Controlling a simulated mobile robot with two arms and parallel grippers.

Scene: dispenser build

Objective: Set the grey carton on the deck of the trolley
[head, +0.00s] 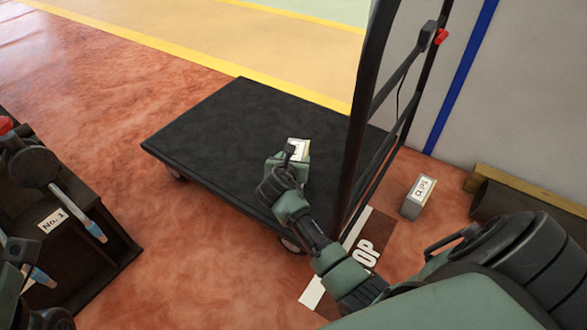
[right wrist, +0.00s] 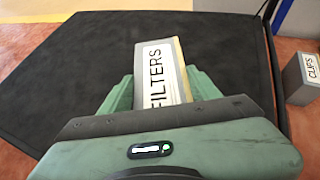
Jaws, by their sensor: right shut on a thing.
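My right gripper (head: 294,160) is shut on a small carton (head: 299,148) with a white label. The right wrist view shows this carton (right wrist: 160,75) between the fingers, its label reading FILTERS and a yellowish strip along one side. It is over the black deck (head: 230,125) of the trolley; I cannot tell whether it touches the deck. A grey carton (head: 418,196) labelled CLIPS stands on the floor right of the trolley, apart from my gripper. It also shows at the right of the right wrist view (right wrist: 300,80). My left gripper is not in view.
The trolley's upright black handle frame (head: 362,95) rises at the deck's right end, close to my right arm. A dark bin (head: 90,250) marked No. 1 stands at left. A wall is at right, with a dark roll by it (head: 505,203). Most of the deck is clear.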

